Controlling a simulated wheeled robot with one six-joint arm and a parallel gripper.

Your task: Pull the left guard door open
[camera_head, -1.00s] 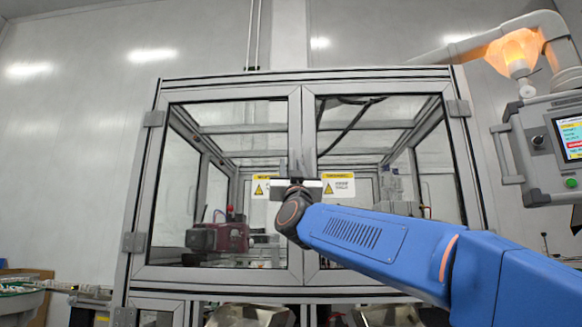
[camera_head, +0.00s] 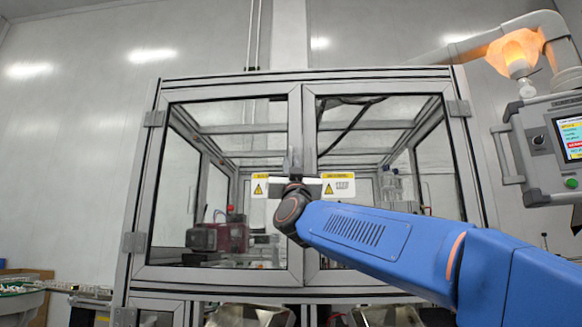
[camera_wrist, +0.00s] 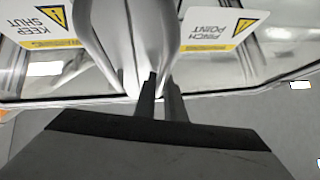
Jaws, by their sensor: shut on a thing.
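The left guard door (camera_head: 146,200) is a clear panel in a grey metal frame, and it looks closed against the right guard door (camera_head: 455,190). My gripper (camera_head: 292,168) is at the left door's inner edge, by the middle seam. In the wrist view my gripper (camera_wrist: 160,95) has its two dark fingers close together, shut on the door handle. Yellow-and-white warning labels lie on both sides of the fingers, including a "PINCH POINT" label (camera_wrist: 215,32).
A control panel (camera_head: 545,150) on a curved pipe arm hangs at the right. A dark red machine unit (camera_head: 220,237) shows through the left door. Silver trays (camera_head: 250,315) sit below the doors.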

